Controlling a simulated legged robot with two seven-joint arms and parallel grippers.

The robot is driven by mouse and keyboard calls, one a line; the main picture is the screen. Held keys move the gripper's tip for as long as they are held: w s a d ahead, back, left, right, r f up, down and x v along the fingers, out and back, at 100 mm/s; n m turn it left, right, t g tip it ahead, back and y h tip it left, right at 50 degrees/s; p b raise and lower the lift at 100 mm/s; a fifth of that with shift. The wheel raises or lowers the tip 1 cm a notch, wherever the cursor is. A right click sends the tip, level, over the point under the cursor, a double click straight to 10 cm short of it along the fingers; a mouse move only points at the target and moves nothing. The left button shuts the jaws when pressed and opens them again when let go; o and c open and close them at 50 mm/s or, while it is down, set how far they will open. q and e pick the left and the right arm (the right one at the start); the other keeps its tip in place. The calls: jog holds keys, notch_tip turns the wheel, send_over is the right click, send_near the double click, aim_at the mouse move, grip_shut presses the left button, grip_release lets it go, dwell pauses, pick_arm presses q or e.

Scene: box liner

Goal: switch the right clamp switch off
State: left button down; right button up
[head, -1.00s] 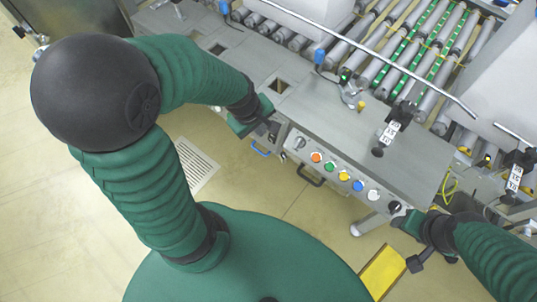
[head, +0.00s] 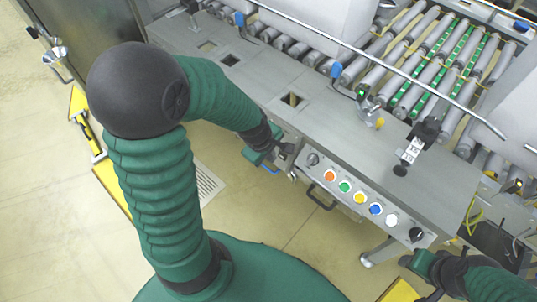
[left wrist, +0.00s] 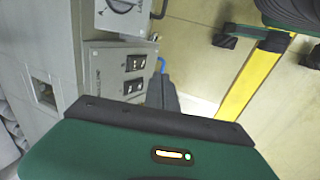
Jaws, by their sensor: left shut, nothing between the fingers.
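A grey side panel with two black switches, one (left wrist: 135,62) beside the other (left wrist: 133,86), shows in the left wrist view; their labels are too small to read. I cannot tell which is the right clamp switch or how either is set. My left gripper (head: 284,157) is at the machine's front edge, left of the button panel (head: 370,205). In the left wrist view its shut, empty fingers (left wrist: 163,93) are close to the switches; contact is not clear. My right gripper (head: 424,268) is low near the machine's right end, its fingers unclear.
The button panel has coloured buttons and a black knob at each end, left (head: 313,159) and right (head: 416,234). A handle (head: 321,197) sticks out below it. Rollers (head: 435,75) lie behind the grey machine top (head: 330,130). The floor (head: 270,215) in front is open.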

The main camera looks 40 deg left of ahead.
aim_at(283, 157)
pick_arm(q)
jog(key=w+f+b, duration=0.2)
jog(key=w+f, duration=0.1)
jog(key=w, duration=0.1)
jog(key=shift+d+f+b, duration=0.15)
jog(key=shift+f+b, duration=0.15)
jog(key=shift+f, duration=0.1)
jog(key=shift+w+r, duration=0.1)
jog(key=shift+w, duration=0.25)
pick_arm(e)
jog(key=x, duration=0.3)
jog(key=shift+s+f, duration=0.35)
